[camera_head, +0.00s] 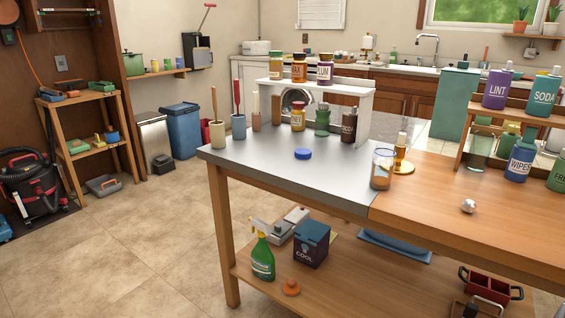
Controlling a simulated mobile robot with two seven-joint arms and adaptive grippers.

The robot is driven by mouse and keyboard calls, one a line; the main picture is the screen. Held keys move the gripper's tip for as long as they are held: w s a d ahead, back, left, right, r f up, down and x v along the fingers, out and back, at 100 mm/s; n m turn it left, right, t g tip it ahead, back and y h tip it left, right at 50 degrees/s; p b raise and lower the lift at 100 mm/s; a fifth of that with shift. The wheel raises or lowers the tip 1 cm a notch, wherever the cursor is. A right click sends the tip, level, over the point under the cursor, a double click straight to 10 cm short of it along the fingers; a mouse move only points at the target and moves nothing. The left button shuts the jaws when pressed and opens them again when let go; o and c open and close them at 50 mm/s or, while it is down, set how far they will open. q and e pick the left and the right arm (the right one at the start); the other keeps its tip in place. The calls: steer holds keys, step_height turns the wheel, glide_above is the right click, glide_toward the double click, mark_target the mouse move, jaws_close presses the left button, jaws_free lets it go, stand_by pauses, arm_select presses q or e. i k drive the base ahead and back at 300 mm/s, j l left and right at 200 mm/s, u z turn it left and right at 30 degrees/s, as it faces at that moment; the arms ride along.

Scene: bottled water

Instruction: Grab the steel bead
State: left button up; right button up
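A small shiny steel bead (468,206) rests on the wooden part of the table top (430,225), toward the right of the head view. It stands apart from the other objects, with bare wood around it. Neither of my grippers shows in this view.
A glass jar (382,170) and a brass-coloured stand (402,160) are left of the bead. A blue lid (303,154) lies on the grey table section (270,170). A shelf of bottles, including WIPES (520,160), stands behind right. The wood in front of the bead is clear.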

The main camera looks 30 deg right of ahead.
mark_target(468, 206)
steer(key=z, duration=2.1)
